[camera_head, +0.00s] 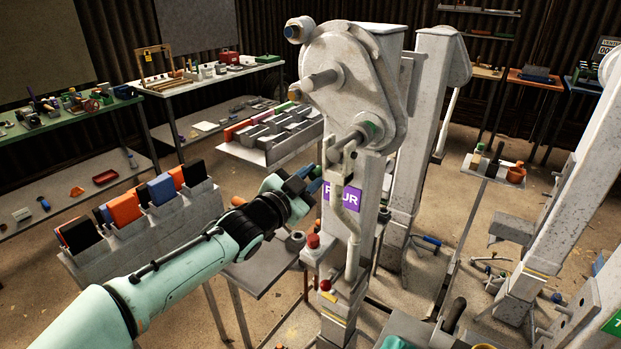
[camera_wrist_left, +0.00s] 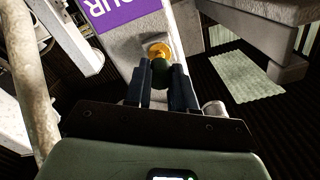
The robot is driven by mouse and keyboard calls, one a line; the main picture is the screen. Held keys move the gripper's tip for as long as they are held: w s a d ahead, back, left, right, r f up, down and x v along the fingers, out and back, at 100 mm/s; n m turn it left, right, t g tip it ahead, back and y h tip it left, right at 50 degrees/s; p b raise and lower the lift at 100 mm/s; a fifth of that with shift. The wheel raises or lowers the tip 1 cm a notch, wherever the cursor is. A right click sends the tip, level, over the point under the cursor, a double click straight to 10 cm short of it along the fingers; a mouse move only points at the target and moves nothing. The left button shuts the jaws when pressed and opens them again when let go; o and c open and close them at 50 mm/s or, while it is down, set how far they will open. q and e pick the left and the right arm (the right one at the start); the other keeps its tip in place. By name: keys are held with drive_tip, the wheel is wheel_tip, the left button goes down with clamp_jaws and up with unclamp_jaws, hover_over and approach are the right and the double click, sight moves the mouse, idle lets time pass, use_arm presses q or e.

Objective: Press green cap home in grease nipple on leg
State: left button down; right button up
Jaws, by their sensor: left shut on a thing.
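The grey landing leg (camera_head: 366,200) stands upright in the head view, with a purple label (camera_head: 335,194) on its face. My left gripper (camera_head: 306,181) reaches in from the left, its fingers close to the leg's side beside the label. In the left wrist view, the left gripper (camera_wrist_left: 160,80) is shut on the dark green cap (camera_wrist_left: 161,70). A yellow grease nipple (camera_wrist_left: 158,49) on the leg (camera_wrist_left: 135,35) lies right behind the cap, in line with it. I cannot tell how deep the cap sits. Cap and nipple are hidden in the head view. My right gripper is not in view.
A pipe (camera_head: 352,232) runs down the leg's front, close to the gripper. A rack of orange, blue and black blocks (camera_head: 140,222) stands at left. A grey tray (camera_head: 270,150) of blocks stands behind the gripper. Other legs (camera_head: 428,100) stand to the right.

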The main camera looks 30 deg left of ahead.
use_arm(q)
drive_tip(key=shift+w, duration=0.1)
idle(0.8)
drive_tip(key=shift+w, duration=0.35)
drive_tip(key=shift+w+d+p, duration=0.1)
drive_tip(key=shift+w+p, duration=0.65)
drive_tip(key=shift+w, duration=0.4)
idle(0.9)
drive_tip(key=shift+w+r, duration=0.1)
idle(1.8)
drive_tip(key=c, duration=1.1)
unclamp_jaws()
drive_tip(key=shift+o, duration=1.2)
drive_tip(key=shift+w, duration=0.15)
